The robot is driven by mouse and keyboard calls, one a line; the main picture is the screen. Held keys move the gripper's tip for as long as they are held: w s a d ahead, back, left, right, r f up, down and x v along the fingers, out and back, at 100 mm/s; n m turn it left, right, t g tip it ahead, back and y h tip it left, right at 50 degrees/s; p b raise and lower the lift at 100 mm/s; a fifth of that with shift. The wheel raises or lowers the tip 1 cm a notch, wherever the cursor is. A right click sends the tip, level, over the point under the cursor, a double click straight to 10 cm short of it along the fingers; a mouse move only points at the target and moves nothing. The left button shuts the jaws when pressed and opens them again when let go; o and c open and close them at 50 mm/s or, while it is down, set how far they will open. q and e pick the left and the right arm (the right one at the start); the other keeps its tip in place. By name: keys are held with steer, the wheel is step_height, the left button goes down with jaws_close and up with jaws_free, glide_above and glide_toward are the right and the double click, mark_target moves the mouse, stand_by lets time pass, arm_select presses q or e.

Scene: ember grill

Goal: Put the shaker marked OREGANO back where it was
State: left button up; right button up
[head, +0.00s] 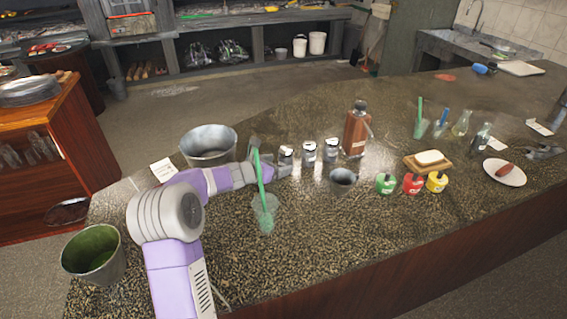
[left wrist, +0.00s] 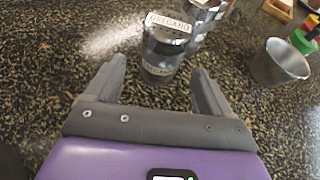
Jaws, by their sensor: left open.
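The shaker marked OREGANO (left wrist: 163,52) stands upright on the counter, a glass jar with a label on its lid and another on its side. In the head view a row of 3 similar shakers stands at mid-counter, and the leftmost shaker (head: 286,157) is the one nearest my left gripper (head: 272,160). In the left wrist view my left gripper (left wrist: 160,76) is open, its fingers pointing toward the OREGANO shaker, which stands just ahead between the fingertips. A second shaker (left wrist: 207,18) stands close behind it. My right gripper is not in view.
A metal bucket (head: 208,145) stands left of my left gripper. A glass with a green straw (head: 264,215) stands close to my forearm. A small metal cup (head: 343,181) stands right of it, also showing in the left wrist view (left wrist: 279,64).

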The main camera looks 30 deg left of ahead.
arm_select(q)
steer(key=v, duration=0.7)
steer(key=shift+s+p, duration=0.25)
steer(key=shift+p, duration=0.1)
steer(key=shift+r, duration=0.1)
